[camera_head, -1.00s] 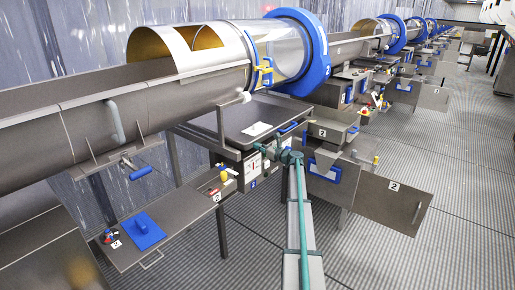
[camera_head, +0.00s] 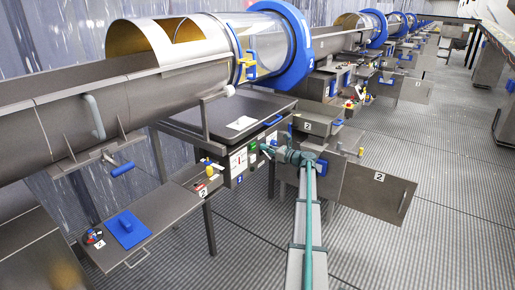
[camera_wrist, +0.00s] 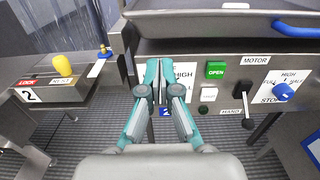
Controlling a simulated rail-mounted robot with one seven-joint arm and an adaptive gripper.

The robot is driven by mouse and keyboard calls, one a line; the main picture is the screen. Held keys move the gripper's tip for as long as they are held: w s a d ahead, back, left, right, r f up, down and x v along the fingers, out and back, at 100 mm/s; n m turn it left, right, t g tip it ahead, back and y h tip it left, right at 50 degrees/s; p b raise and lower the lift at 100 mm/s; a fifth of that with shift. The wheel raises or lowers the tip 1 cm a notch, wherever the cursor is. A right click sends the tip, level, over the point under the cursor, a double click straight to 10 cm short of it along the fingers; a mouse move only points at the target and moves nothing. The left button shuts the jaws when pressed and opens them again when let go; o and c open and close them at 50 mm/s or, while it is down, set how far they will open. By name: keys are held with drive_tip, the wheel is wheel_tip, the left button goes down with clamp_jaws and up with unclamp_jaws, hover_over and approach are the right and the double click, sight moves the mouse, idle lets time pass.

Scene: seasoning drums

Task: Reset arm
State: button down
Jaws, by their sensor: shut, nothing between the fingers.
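My gripper (camera_wrist: 159,70) is shut and empty in the wrist view, its teal fingers close together at the tips. The fingers are in front of a grey control panel (camera_wrist: 225,98) and hide part of its labels. In the camera_head view my gripper (camera_head: 266,151) is at the front of the same panel, below a covered metal box (camera_head: 225,115). I cannot tell whether the fingers touch the panel.
A low side table (camera_head: 160,225) with a blue pad (camera_head: 126,230) stands at the left. A large drum (camera_head: 255,60) with a blue ring is above. A panel door (camera_head: 375,190) marked 2 stands open at the right. The ribbed floor (camera_head: 430,240) is clear at the lower right.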

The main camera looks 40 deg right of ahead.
drive_tip(key=s+a+f+n+g, duration=0.4)
drive_tip(key=s+a+f+n, duration=0.25)
drive_tip(key=a+f, duration=0.5)
drive_tip(key=s+a+f+n+g+y, duration=0.1)
drive_tip(key=s+a+f+n+g, duration=0.5)
drive_tip(key=a+f, duration=0.6)
drive_tip(key=s+a+f+n+g, duration=0.3)
drive_tip(key=s+a+f+n, duration=0.35)
drive_tip(key=a+f, duration=0.5)
drive_tip(key=s+a+f+n+g+h, duration=0.1)
drive_tip(key=s+a+f+n+g, duration=0.55)
drive_tip(key=s+a+f, duration=0.55)
drive_tip(key=s+a+f+n+g+h, duration=0.1)
drive_tip(key=s+a+n, duration=0.3)
drive_tip(key=s, duration=0.8)
drive_tip(key=s+a+f+n+g+h, duration=0.1)
drive_tip(key=s+a+n+g+h, duration=0.2)
drive_tip(key=s+a, duration=0.6)
drive_tip(key=s+n+g, duration=0.1)
drive_tip(key=s, duration=0.3)
drive_tip(key=shift+s+a, duration=0.15)
drive_tip(key=shift+a, duration=0.1)
